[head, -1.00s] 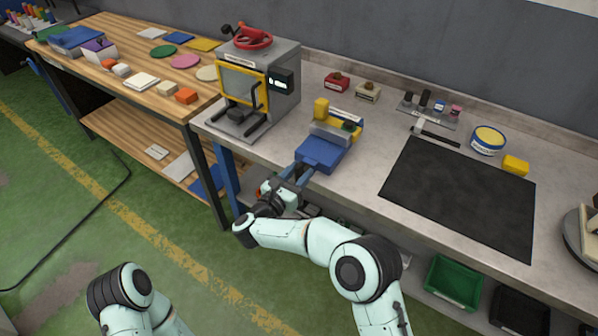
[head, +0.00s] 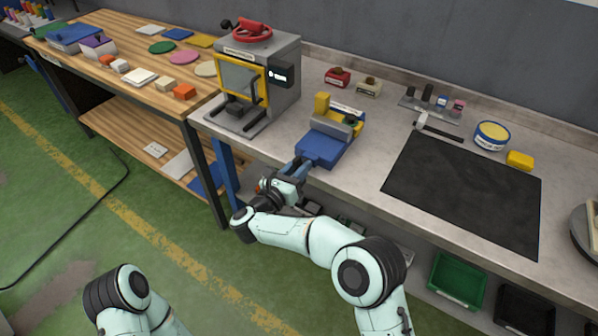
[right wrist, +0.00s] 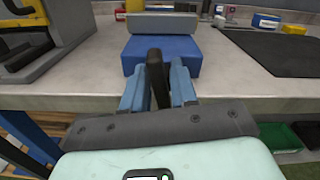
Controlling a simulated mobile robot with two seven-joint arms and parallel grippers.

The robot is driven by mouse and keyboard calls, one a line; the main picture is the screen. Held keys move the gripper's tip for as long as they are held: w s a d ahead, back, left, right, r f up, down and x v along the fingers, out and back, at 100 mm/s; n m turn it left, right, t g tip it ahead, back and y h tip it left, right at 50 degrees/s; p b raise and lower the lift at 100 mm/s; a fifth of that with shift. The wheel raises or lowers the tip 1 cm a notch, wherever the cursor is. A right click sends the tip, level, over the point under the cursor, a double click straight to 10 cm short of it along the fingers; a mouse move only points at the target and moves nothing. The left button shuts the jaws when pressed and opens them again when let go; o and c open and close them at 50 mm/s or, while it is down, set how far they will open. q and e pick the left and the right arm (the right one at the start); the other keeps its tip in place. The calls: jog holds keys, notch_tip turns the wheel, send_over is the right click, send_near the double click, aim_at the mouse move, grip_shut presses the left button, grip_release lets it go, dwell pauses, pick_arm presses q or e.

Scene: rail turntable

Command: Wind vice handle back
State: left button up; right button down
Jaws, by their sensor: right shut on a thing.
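The vice (head: 322,149) is a blue block with a grey jaw, standing at the front edge of the grey bench. A yellow part (head: 321,104) and a green piece show at its back in the head view. In the right wrist view the blue vice body (right wrist: 162,56) is straight ahead. The black vice handle (right wrist: 157,75) rises between the blue fingers of my right gripper (right wrist: 158,88). My right gripper (head: 302,166) is shut on this handle in front of the vice. The handle is mostly hidden in the head view. My left gripper is out of view.
A press with a red wheel (head: 250,32) stands left of the vice. A black mat (head: 465,192), a hammer (head: 437,131) and a yellow-topped tin (head: 491,136) lie to the right. A wooden table (head: 125,78) adjoins at left.

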jog(key=shift+a+f+n+b, duration=0.1)
jog(key=shift+f+n+b, duration=0.1)
jog(key=shift+n+b, duration=0.8)
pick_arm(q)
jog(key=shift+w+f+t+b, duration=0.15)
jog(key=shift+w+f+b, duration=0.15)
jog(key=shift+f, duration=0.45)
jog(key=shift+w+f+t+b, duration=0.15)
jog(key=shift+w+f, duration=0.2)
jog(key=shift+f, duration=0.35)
pick_arm(e)
jog(key=shift+w+a+n, duration=0.1)
jog(key=shift+w+n, duration=0.05)
jog(key=shift+n, duration=1.45)
jog(key=c, duration=1.1)
grip_release()
pick_arm(q)
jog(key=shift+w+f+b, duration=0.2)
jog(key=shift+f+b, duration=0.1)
jog(key=shift+b, duration=0.05)
pick_arm(e)
jog(key=v, duration=1.3)
jog(key=shift+a, duration=0.2)
